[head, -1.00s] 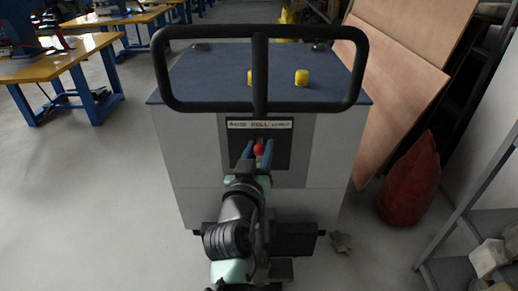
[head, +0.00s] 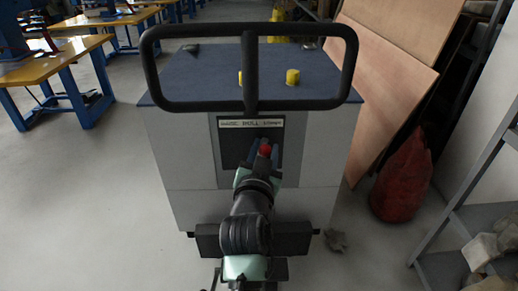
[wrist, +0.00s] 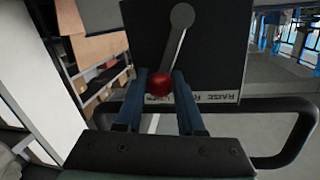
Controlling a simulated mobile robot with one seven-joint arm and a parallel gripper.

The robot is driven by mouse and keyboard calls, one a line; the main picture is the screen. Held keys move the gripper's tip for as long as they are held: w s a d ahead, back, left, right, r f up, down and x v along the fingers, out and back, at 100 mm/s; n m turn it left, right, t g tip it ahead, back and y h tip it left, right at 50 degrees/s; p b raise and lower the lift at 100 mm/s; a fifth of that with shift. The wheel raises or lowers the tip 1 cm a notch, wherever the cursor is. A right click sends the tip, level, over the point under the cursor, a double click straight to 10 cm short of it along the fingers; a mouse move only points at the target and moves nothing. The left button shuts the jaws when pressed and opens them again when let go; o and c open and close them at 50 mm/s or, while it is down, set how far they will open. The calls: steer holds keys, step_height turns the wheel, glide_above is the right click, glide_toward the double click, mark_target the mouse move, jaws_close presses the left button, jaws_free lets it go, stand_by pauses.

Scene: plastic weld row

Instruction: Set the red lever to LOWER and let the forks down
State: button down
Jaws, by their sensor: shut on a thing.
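The red lever's knob (head: 265,150) stands in front of a dark panel (head: 236,146) on the grey machine (head: 190,155). In the wrist view the knob (wrist: 160,87) sits on a thin rod running from a round grey pivot (wrist: 182,16). The rod leans toward the LOWER end of the label, away from RAISE. My gripper (head: 265,157) is shut on the knob, with a blue finger on each side; the wrist view shows it too (wrist: 160,95). The label strip (head: 252,122) lies above the lever in the head view. The forks are out of sight.
A black handle loop (head: 250,103) stands over the machine's blue top, which bears yellow caps (head: 292,77). A red sack (head: 402,180), wooden boards (head: 390,90) and a grey shelf (head: 470,215) are at the right. Open floor (head: 80,200) lies at the left.

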steer(key=shift+d+f+m, duration=0.45)
steer(key=shift+d+m, duration=0.25)
steer(key=c, duration=0.5)
jaws_free()
steer(key=shift+c, duration=0.2)
steer(key=shift+a+r, duration=0.1)
steer(key=shift+s+a, duration=0.1)
steer(key=shift+s, duration=0.15)
steer(key=s+a+r, duration=0.1)
steer(key=s+a, duration=0.1)
steer(key=s, duration=1)
steer(key=shift+r, duration=0.3)
